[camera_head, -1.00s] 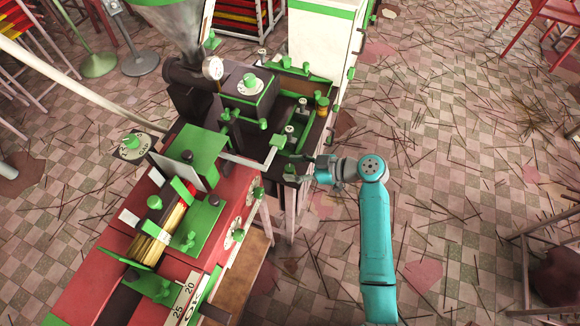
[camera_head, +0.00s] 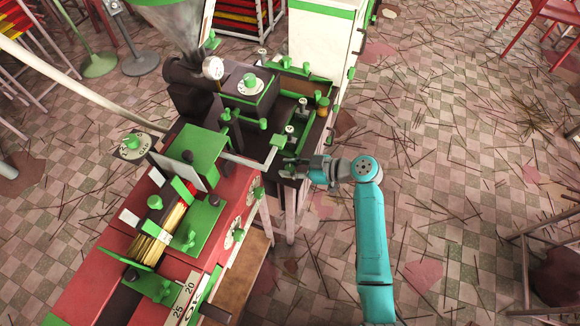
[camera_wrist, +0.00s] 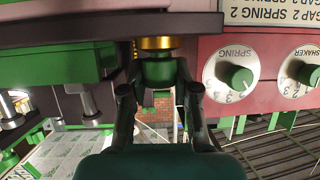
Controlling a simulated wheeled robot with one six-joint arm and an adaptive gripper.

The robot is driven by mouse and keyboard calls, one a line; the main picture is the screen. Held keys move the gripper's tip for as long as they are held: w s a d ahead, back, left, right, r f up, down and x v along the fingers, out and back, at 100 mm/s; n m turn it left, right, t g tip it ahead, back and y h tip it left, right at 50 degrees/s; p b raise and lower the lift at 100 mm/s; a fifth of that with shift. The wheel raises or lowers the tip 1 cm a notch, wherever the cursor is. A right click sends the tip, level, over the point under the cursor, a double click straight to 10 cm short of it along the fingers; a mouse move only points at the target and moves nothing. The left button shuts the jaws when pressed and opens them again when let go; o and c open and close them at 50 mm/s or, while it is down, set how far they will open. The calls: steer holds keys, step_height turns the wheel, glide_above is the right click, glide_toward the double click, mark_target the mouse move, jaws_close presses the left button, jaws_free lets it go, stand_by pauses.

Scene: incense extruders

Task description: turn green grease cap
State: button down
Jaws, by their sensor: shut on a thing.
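The green grease cap (camera_wrist: 158,73) hangs under a brass collar (camera_wrist: 156,43) in the wrist view. My gripper (camera_wrist: 160,93) has one finger on each side of the cap and is shut on it. In the head view my gripper (camera_head: 297,170) reaches in from the right at the machine's side. The cap cannot be made out clearly there.
Dials marked SPRING (camera_wrist: 231,76) and SHAKER (camera_wrist: 302,77) sit right of the cap in the wrist view. A green block (camera_wrist: 62,65) and metal posts stand left of it. The machine (camera_head: 215,190) fills the head view's left-centre. Tiled floor right of my arm is littered with sticks.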

steer(key=shift+m+t, duration=0.3)
steer(key=m+t+h, duration=0.2)
steer(key=m+t, duration=0.1)
steer(key=t, duration=0.1)
steer(key=shift+s+a+m, duration=0.1)
steer(key=shift+s+m, duration=0.05)
steer(key=shift+m, duration=0.25)
steer(key=m+t+h, duration=0.2)
steer(key=m+h, duration=0.2)
steer(key=shift+t, duration=0.4)
steer(key=shift+m+t+h, duration=0.45)
steer(key=shift+m+h, duration=0.95)
steer(key=shift+h, duration=0.25)
steer(key=shift+m+t+h, duration=0.45)
steer(key=shift+m+h, duration=0.95)
steer(key=shift+h, duration=0.25)
steer(key=shift+m+h, duration=1.3)
steer(key=shift+h, duration=0.1)
steer(key=shift+f+g+h, duration=0.1)
steer(key=shift+g+h, duration=0.2)
steer(key=c, duration=0.8)
jaws_free()
steer(key=shift+c, duration=0.2)
